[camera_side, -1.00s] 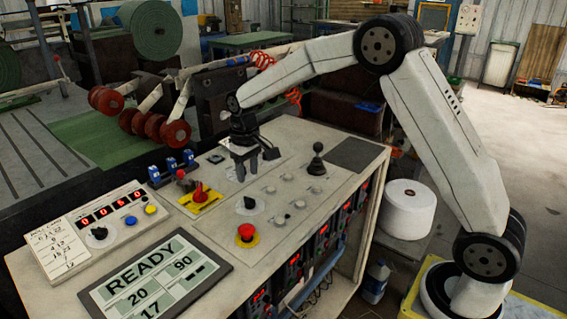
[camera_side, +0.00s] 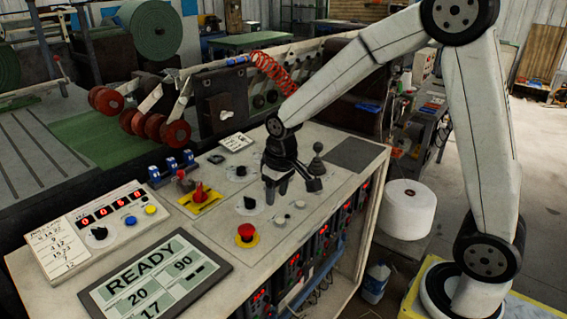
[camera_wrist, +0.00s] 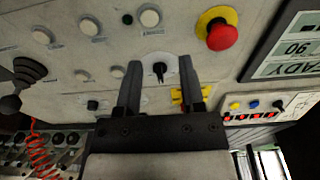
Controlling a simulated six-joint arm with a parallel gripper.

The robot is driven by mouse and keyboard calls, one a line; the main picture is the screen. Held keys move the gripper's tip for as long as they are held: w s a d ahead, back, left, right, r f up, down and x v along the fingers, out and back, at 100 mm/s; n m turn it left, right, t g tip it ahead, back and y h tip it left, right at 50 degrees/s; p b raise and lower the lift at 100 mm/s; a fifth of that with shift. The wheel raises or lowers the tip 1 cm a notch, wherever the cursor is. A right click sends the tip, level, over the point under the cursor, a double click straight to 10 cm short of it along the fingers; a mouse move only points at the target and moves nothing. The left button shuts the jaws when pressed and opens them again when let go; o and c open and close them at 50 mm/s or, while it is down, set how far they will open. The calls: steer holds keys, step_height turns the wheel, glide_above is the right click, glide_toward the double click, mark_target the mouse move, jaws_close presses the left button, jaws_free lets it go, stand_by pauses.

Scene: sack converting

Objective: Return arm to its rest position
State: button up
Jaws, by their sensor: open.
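My gripper (camera_side: 291,190) is open and empty above the sloped control panel (camera_side: 330,135) in the side view. Its two dark fingers point down toward the panel, left of the black joystick (camera_side: 317,166). In the wrist view my gripper (camera_wrist: 166,82) shows both fingers spread apart, with a black rotary knob (camera_wrist: 160,69) on the panel seen between them. Nothing is held. Some of the panel's round buttons are hidden behind the gripper in the side view.
A red emergency button (camera_side: 246,233), a red switch on a yellow plate (camera_side: 200,196) and a READY display (camera_side: 155,285) lie left of the gripper. A white roll (camera_side: 408,207) stands right of the console. Open floor lies at the far right.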

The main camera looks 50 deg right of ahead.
steer(key=s+f+t, duration=0.1)
steer(key=s+f, duration=0.1)
steer(key=s, duration=1)
steer(key=shift+s+a+f, duration=0.25)
steer(key=shift+s+a, duration=0.1)
steer(key=shift+a, duration=0.05)
